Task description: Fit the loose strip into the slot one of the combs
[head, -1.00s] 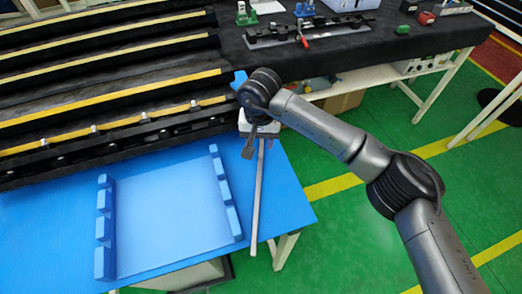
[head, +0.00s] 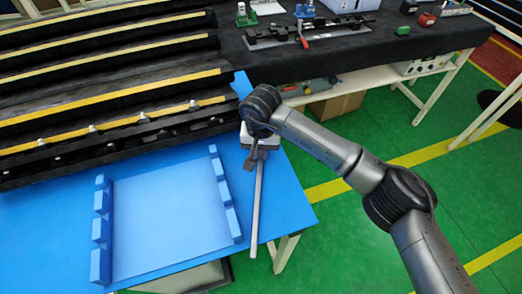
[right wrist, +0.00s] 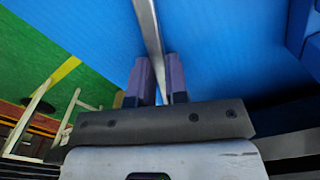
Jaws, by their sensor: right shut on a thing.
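The loose strip (head: 257,208) is a long thin grey bar near the right edge of the blue table. My right gripper (head: 253,160) is shut on its far end, and the strip points toward the table's front edge. In the right wrist view, the strip (right wrist: 148,28) runs out from between the two fingers (right wrist: 160,82). Two blue combs with notched tops stand on the table: a left comb (head: 102,230) and a right comb (head: 226,192). The strip is to the right of the right comb, apart from it. My left gripper is not in view.
A flat, lighter blue panel (head: 168,215) lies between the combs. Black stepped racks with yellow edges (head: 110,118) rise behind the blue table (head: 40,225). A black-topped bench (head: 350,52) with fixtures stands at the back right. Green floor (head: 350,240) is to the right.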

